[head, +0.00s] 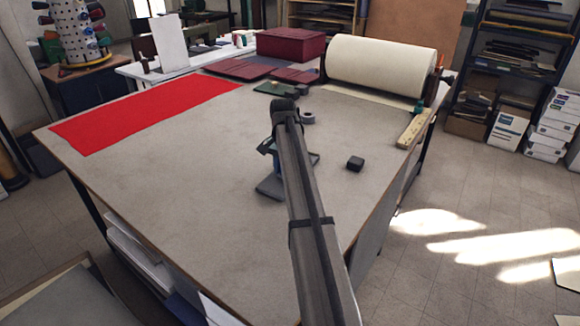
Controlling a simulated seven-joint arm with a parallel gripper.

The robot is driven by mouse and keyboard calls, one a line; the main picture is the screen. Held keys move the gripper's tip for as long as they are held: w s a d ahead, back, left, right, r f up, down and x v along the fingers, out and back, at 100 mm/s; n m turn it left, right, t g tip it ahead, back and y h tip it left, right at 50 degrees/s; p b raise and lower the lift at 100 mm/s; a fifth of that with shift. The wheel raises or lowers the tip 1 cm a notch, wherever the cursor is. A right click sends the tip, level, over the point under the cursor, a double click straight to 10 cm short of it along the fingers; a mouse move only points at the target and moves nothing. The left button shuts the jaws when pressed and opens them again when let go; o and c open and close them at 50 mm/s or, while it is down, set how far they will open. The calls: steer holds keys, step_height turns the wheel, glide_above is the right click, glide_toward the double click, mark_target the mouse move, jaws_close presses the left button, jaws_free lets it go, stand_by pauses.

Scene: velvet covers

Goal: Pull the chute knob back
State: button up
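I cannot clearly make out a chute knob. A small device with a flat grey base (270,188) and dark blue parts stands near the middle of the table, mostly hidden behind my arm. My arm reaches from the bottom edge up over the table and bends at a dark joint above this device. My gripper's fingers cannot be told apart from the dark parts beside and behind the arm, so their opening and contact are hidden. A small dark block (355,163) lies on the table to the right of the arm.
The large grey table (150,165) is mostly bare. Red cloth (145,112) lies at its left. A cream roll (380,70), a dark red box (291,45) and flat dark red covers (240,68) are at the back. A pale yellow strip (413,130) lies along the right edge.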

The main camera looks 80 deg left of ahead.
mark_target(272, 189)
steer(key=shift+s+d, duration=1.15)
steer(key=shift+d, duration=0.25)
steer(key=shift+s+d, duration=1.1)
steer(key=shift+d, duration=0.25)
steer(key=o, duration=1.5)
steer(key=shift+r, duration=0.1)
step_height(272, 189, up, 7)
steer(key=shift+f, duration=0.1)
steer(key=shift+w, duration=0.1)
